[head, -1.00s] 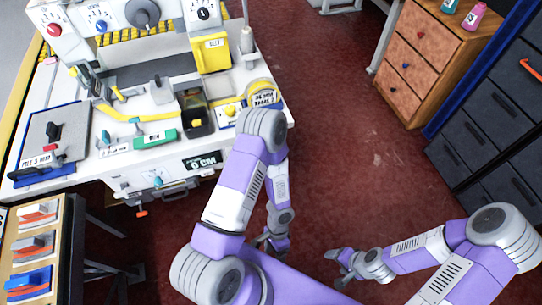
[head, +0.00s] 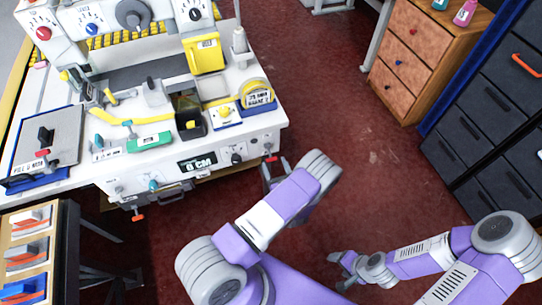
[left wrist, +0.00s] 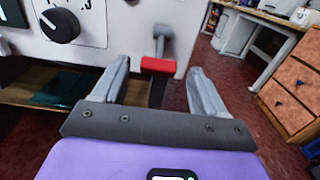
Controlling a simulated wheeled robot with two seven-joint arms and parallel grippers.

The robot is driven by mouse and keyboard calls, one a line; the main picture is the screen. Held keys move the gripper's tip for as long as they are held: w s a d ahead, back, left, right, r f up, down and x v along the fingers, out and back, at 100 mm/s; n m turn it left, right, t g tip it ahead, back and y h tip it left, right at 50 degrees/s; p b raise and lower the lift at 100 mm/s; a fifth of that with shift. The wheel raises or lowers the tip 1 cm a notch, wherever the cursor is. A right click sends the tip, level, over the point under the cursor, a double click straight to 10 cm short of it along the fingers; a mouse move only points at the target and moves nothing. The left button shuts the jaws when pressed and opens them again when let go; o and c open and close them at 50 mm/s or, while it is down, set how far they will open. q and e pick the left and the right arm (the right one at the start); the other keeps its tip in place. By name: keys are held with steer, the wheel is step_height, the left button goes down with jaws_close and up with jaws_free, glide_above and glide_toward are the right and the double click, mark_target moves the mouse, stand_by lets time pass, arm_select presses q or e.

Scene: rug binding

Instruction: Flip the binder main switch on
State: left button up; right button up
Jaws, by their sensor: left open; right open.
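A grey lever with a red base (left wrist: 158,64) sticks out of the right end of the binder's white front panel; I take it for the main switch. In the left wrist view it stands between and beyond my open left fingers (left wrist: 160,88), with no clear contact. In the head view a red bit of it (head: 271,158) shows at the panel's right corner, just above my left gripper (head: 268,178), which is partly hidden by my arm. My right gripper (head: 343,262) is open and empty over the floor, far from the bench.
A black knob (left wrist: 60,25) sits left of the lever, with a teal knob (head: 153,185) and an orange-tipped handle (head: 137,214) further left. A wooden drawer unit (head: 412,65) and dark cabinets (head: 480,130) stand at right. The red floor between is clear.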

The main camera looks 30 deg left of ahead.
mark_target(269, 152)
arm_select(q)
steer(key=b+x, duration=0.1)
steer(key=x, duration=0.4)
steer(key=shift+a, duration=0.2)
steer(key=c, duration=1)
steer(key=shift+o, duration=0.2)
steer(key=shift+d+r+g+h+p, duration=0.15)
steer(key=shift+r+g+h+p, duration=0.2)
steer(key=shift+p, duration=0.55)
steer(key=r+g+h+p, duration=0.1)
steer(key=g+h+p, duration=0.1)
steer(key=p, duration=0.1)
steer(key=r+g+h+p, duration=0.1)
steer(key=g+h+p, duration=0.1)
steer(key=p, duration=0.2)
steer(key=shift+s+d, duration=0.15)
steer(key=shift+s, duration=0.05)
steer(key=g+h+p, duration=0.1)
steer(key=h, duration=0.1)
steer(key=r+g+h+p, duration=0.1)
steer(key=g+h+p, duration=0.1)
steer(key=shift+r, duration=0.1)
steer(key=shift+h, duration=0.25)
steer(key=shift+w, duration=0.1)
